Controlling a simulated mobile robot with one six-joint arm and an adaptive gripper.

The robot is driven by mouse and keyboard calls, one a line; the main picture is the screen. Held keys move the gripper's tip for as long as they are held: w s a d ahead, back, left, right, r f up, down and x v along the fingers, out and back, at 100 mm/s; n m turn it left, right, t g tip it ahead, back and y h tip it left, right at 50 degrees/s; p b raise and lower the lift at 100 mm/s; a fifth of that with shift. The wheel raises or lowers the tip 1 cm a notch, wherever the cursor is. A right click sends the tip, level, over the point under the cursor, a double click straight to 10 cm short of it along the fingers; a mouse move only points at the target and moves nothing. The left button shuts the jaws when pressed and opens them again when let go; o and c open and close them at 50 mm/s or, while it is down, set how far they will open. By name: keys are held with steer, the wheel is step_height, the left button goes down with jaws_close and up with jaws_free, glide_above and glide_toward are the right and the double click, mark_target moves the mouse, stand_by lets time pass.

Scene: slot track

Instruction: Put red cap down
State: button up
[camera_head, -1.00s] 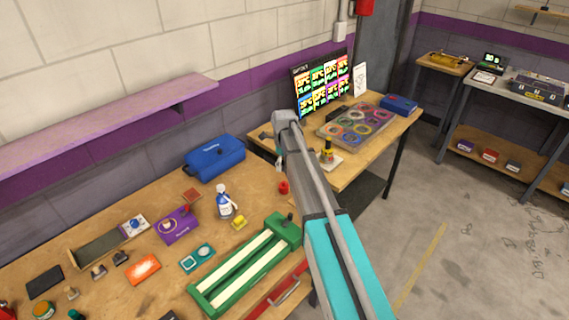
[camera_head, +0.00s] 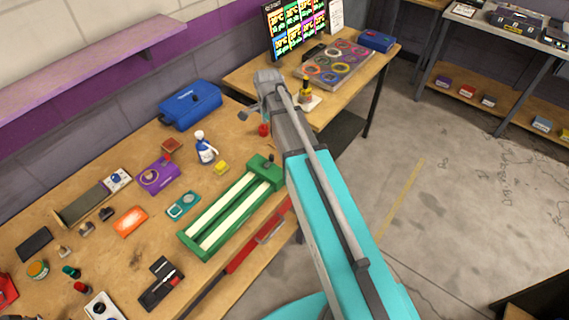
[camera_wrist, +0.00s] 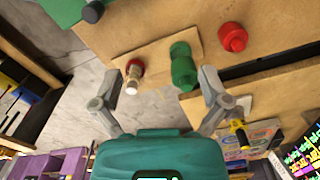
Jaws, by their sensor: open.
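A round red cap (camera_head: 263,130) rests on the wooden workbench, right of the blue case and close to my arm. It also shows in the wrist view (camera_wrist: 232,37), apart from my fingers. My gripper (camera_wrist: 161,76) is open, with its two fingers spread wide and nothing clasped. A green cylinder (camera_wrist: 183,66) appears between the fingertips, nearer the right one. A small pale piece with a red top (camera_wrist: 134,75) appears near the left fingertip. Both are on or over a small wooden board (camera_wrist: 150,58). In the head view my arm hides this board and most of my gripper.
The green slot track (camera_head: 232,210) lies along the workbench's front edge. A blue case (camera_head: 190,105), a spray bottle (camera_head: 205,147) and a yellow block (camera_head: 221,168) stand nearby. A second table (camera_head: 390,58) holds a tray of rings (camera_head: 338,65) and a yellow-and-black bottle (camera_head: 306,90).

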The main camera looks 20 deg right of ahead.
steer(key=s+n, duration=1.4)
steer(key=s, duration=0.2)
steer(key=shift+s+n, duration=0.4)
steer(key=shift+d, duration=0.15)
